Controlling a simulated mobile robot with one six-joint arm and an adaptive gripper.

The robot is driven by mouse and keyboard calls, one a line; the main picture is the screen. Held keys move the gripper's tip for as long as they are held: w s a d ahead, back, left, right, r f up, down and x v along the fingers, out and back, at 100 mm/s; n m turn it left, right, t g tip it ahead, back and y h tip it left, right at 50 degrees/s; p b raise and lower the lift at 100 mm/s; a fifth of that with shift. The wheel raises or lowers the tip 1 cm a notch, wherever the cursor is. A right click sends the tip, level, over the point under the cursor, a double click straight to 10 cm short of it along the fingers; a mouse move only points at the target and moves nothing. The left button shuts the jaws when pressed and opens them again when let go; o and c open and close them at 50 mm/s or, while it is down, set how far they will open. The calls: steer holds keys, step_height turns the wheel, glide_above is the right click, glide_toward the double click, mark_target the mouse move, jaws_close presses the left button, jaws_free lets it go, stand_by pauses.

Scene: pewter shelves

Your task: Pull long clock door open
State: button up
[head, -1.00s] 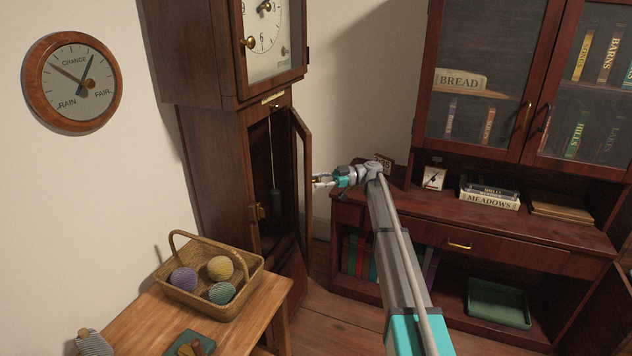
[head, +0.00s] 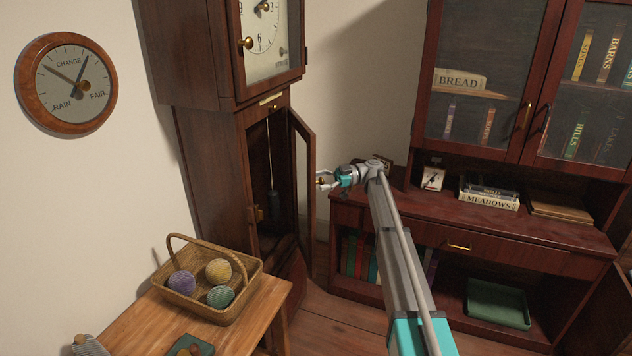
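The tall clock (head: 205,165) stands against the wall, left of centre in the head view. Its long door (head: 306,200) is a narrow wooden frame hinged on the right side. The door stands open, swung well out from the case, and the pendulum weight (head: 273,203) shows inside. My gripper (head: 320,180) is just right of the door, at about mid-height. Its fingers are apart with nothing visible between them. I cannot tell whether a fingertip touches the door. The door's handle is not clearly seen.
A low cabinet (head: 470,225) with books and a small clock stands to the right, close to my arm. A wooden table (head: 257,318) with a wicker basket (head: 243,262) of yarn balls is at the lower left. A little floor (head: 330,325) shows between them.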

steer(key=shift+s, duration=0.1)
steer(key=v, duration=0.7)
steer(key=shift+d, duration=0.25)
stand_by(0.4)
